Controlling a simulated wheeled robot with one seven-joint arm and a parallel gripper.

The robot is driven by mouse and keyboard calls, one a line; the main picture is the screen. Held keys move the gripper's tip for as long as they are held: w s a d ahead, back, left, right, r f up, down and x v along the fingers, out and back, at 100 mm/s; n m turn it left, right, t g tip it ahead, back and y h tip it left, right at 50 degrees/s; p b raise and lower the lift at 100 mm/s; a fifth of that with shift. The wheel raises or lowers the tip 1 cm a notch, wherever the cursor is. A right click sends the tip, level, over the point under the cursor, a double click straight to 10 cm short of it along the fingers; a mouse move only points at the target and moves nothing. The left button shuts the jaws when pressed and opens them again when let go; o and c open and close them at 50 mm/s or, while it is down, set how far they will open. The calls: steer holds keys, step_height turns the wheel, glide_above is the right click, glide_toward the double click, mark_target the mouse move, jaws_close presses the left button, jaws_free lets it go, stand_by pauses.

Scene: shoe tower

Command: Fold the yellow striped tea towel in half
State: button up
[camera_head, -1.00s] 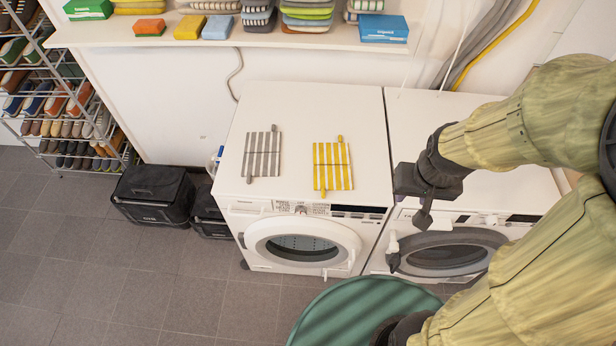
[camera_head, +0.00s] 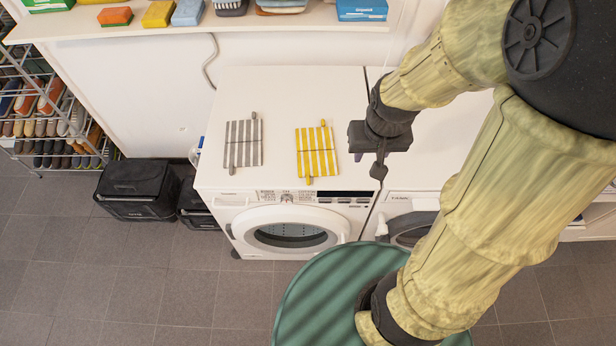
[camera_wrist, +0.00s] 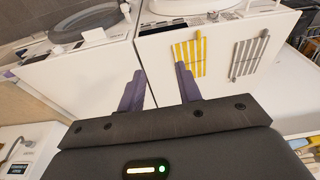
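The yellow and white striped tea towel (camera_head: 317,152) lies flat on top of the left washing machine (camera_head: 280,90), near its right side. A small yellow tab sticks out at its back edge and another at its front edge. It also shows in the wrist view (camera_wrist: 190,57), beyond the right finger. My gripper (camera_head: 378,158) is to the right of the towel in the head view, apart from it. In the wrist view my gripper (camera_wrist: 160,72) has its two purple fingers spread, with only white machine top between them.
A grey striped towel (camera_head: 243,145) lies left of the yellow one, with a gap between. A shelf (camera_head: 200,28) with boxes and folded cloths runs along the wall behind. A shoe rack (camera_head: 50,110) and a black bin (camera_head: 145,188) stand at left.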

steer(key=w+a+f+g+b, duration=0.1)
steer(key=w+a+f, duration=0.4)
steer(key=w+a, duration=0.15)
steer(key=g+b, duration=0.1)
glide_above(308, 180)
step_height(308, 180, down, 6)
steer(key=shift+f, duration=0.2)
steer(key=shift+f, duration=0.1)
step_height(308, 180, down, 17)
steer(key=p, duration=0.3)
steer(key=shift+f, duration=0.15)
steer(key=shift+c, duration=0.2)
jaws_close()
